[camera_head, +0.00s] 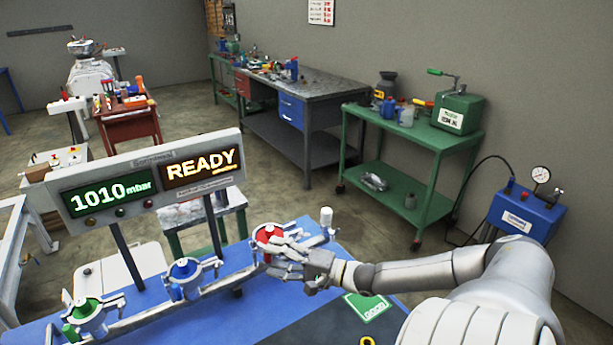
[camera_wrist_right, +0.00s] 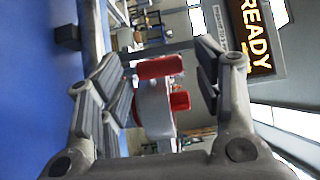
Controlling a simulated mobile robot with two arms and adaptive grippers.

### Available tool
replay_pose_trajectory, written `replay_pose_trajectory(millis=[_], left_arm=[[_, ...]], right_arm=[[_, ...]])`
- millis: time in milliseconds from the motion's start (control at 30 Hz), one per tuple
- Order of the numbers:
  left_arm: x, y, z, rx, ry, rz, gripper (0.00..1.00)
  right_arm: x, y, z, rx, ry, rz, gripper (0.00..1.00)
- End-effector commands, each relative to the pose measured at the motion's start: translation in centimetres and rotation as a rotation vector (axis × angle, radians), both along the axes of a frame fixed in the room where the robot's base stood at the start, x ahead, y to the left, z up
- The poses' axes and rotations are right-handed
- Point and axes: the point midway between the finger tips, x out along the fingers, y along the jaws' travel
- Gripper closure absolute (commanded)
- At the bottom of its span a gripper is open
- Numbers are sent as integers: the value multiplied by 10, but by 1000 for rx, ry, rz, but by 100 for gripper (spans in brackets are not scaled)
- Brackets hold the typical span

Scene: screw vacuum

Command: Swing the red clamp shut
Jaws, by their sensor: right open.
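The red clamp (camera_head: 266,234) is on a silver fitting at the right end of the rail, on the blue bench. In the right wrist view the red clamp (camera_wrist_right: 160,68) shows as a red bar and a smaller red piece on a pale metal body. My right gripper (camera_head: 278,250) reaches in from the right and is at the clamp, partly covering it. In the right wrist view my right gripper (camera_wrist_right: 157,65) is open, with a finger on each side of the clamp. I cannot tell whether either finger touches it. My left gripper is not in view.
A blue clamp (camera_head: 184,268) and a green clamp (camera_head: 83,309) sit further left along the rail. A display (camera_head: 150,180) reading 1010 mbar and READY stands behind. A green card (camera_head: 368,306) lies on the bench. A blue pump box (camera_head: 527,213) stands at right.

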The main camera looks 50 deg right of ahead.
Motion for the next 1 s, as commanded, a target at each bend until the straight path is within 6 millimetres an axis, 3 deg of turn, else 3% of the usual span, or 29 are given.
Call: replay_pose_trajectory(millis=[600,1000], left_arm=[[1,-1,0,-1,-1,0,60],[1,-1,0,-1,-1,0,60]], right_arm=[[-65,-24,-1,-2,2,1,40],[-85,-31,1,-1,-4,1,40]])
